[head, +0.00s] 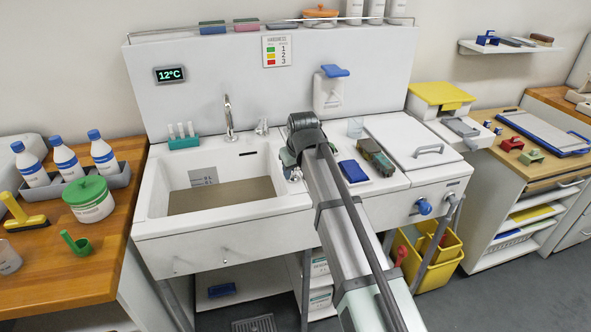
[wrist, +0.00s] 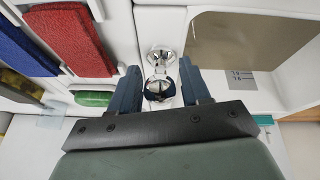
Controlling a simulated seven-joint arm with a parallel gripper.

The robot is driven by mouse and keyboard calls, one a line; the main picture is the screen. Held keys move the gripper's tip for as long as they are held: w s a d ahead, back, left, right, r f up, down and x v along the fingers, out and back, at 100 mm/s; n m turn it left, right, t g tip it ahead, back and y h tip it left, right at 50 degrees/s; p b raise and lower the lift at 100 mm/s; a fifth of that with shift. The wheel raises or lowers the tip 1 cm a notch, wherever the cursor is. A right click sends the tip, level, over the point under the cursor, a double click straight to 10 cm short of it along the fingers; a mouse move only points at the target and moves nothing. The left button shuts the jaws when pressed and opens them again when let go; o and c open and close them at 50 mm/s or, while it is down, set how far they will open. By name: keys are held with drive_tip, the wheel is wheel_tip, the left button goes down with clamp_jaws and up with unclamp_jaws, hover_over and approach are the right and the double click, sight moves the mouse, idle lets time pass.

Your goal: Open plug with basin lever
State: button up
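The sink basin (head: 160,180) is white, with a flat brown surface inside that also shows in the wrist view (wrist: 245,40). No plug can be made out. A small chrome lever (wrist: 160,60) with a round base stands on the rim beside the basin. In the head view a bit of chrome (head: 295,174) shows at the basin's right edge, mostly hidden by my gripper (head: 291,163). In the wrist view my gripper (wrist: 160,88) is open. Its two dark blue fingers are on either side of the lever's rounded end, with a narrow gap visible on each side.
A chrome tap (head: 229,118) and a smaller chrome fitting (head: 262,126) stand behind the basin. A blue block (head: 353,171) and a green-brown block (head: 374,156) lie on the worktop right of my gripper. A red pad (wrist: 75,40) shows left in the wrist view.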

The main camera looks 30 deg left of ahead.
clamp_jaws()
idle(0.4)
drive_tip(key=shift+w+a+r+g+h, duration=0.25)
drive_tip(key=shift+w+a+g+h, duration=0.25)
drive_tip(key=shift+a+g+h, duration=0.15)
drive_tip(key=shift+w+a+r+g+h, duration=0.1)
drive_tip(key=shift+w+a+g+h, duration=0.15)
drive_tip(key=shift+g+h, duration=0.3)
drive_tip(key=shift+w+a+r+g+h, duration=0.15)
drive_tip(key=shift+w+g+h, duration=0.1)
drive_tip(key=shift+g+h, duration=0.2)
drive_tip(key=shift+f+g+h, duration=0.1)
drive_tip(key=shift+g+h, duration=0.25)
drive_tip(key=shift+o, duration=0.9)
unclamp_jaws()
